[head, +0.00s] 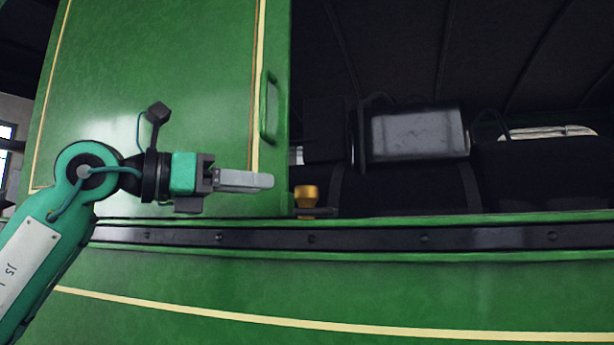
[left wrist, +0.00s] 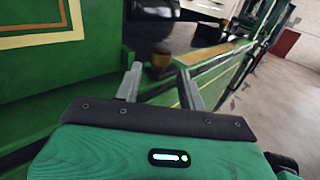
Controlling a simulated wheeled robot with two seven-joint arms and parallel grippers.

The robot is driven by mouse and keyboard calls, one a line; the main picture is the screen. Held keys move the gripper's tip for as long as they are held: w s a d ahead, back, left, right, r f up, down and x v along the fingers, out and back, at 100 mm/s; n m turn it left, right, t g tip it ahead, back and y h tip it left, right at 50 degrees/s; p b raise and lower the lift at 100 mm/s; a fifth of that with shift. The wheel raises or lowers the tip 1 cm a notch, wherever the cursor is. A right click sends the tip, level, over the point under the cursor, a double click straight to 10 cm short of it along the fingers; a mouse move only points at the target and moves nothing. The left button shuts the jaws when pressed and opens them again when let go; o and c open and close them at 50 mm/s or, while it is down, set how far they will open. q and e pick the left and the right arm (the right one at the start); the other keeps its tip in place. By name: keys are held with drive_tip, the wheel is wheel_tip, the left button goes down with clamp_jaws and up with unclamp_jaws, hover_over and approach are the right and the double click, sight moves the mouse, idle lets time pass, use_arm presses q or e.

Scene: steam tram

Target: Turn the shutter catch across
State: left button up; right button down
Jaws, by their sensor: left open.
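The brass-coloured shutter catch (head: 306,196) stands on the sill just right of the green shutter (head: 160,90). The shutter has cream lining and a green upright handle (head: 268,105) near its right edge. My left gripper (head: 268,181) comes in from the left, in front of the shutter's lower right part. Its fingertips point right and end a little short of the catch in the head view. In the left wrist view the catch (left wrist: 160,58) shows beyond and between the two spread fingers (left wrist: 159,72), with nothing held between them. My right gripper is not in view.
A dark rail (head: 425,238) with bolts runs along under the sill, above the green lower side panel (head: 400,290). Right of the shutter is a dark opening with a grey-faced box (head: 418,135) inside. The left wrist view shows open floor (left wrist: 290,85) at right.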

sight(306, 188)
use_arm(q)
drive_tip(key=p+x, duration=0.4)
drive_tip(key=x, duration=0.4)
drive_tip(key=shift+w+d+r, duration=0.1)
drive_tip(key=shift+d, duration=0.2)
drive_tip(key=shift+w+d+p, duration=0.2)
drive_tip(key=shift+d+p, duration=0.1)
drive_tip(key=shift+d, duration=0.15)
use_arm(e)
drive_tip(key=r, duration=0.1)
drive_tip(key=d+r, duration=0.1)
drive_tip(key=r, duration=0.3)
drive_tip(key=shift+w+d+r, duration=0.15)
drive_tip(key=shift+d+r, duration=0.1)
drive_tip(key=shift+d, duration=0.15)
use_arm(q)
drive_tip(key=shift+a, duration=0.1)
drive_tip(key=c, duration=0.7)
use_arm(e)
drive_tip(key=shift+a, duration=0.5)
